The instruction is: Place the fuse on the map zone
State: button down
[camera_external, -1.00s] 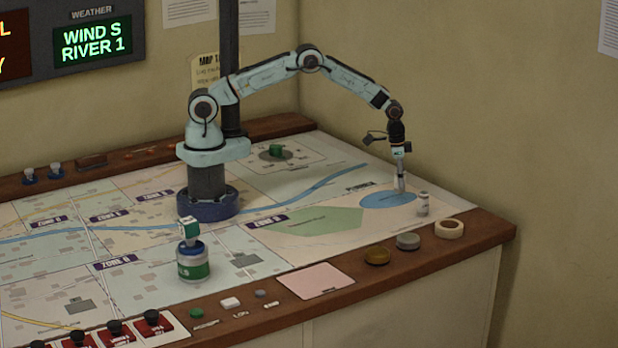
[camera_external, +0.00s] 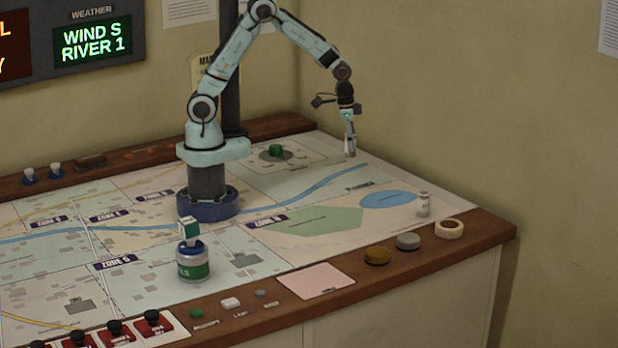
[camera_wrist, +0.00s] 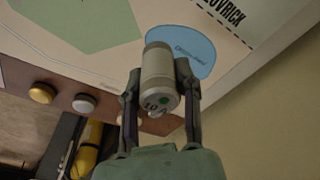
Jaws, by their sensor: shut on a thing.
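My gripper (camera_external: 349,143) is shut on the fuse (camera_wrist: 157,75), a pale grey cylinder with a green dot and "10 A" on its near end. In the external view the fuse is small at my fingertips, raised above the far right part of the map. The map (camera_external: 385,222) covers the console top, with labelled zones, a blue river and a green patch (camera_external: 315,221). A blue oval (camera_external: 388,200) lies on its right part and shows behind the fuse in the wrist view (camera_wrist: 188,45). Which zone the task means cannot be told.
A small pale cylinder (camera_external: 423,204) stands beside the blue oval. A tape roll (camera_external: 449,229), a grey knob (camera_external: 408,241) and a gold knob (camera_external: 377,255) sit on the wooden edge. A green-labelled can (camera_external: 193,263) with a box on top stands at front left.

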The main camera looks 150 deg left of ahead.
jog(key=m, duration=0.4)
jog(key=shift+s+f+m+h, duration=0.1)
jog(key=shift+m+h, duration=0.2)
jog(key=shift+d+f+m+t, duration=0.2)
jog(key=shift+d+m+t, duration=0.15)
jog(key=shift+m, duration=0.75)
jog(key=w+d+f+m+h, duration=0.2)
jog(key=d+m, duration=0.2)
jog(key=m, duration=0.4)
jog(key=m+g, duration=0.3)
jog(key=m, duration=1.8)
send_near(243, 252)
jog(key=shift+m, duration=0.4)
jog(key=f, duration=0.5)
jog(key=shift+s+d+f, duration=0.3)
jog(key=shift+s+f, duration=0.05)
jog(key=shift+s, duration=0.05)
jog(key=shift+f, duration=0.2)
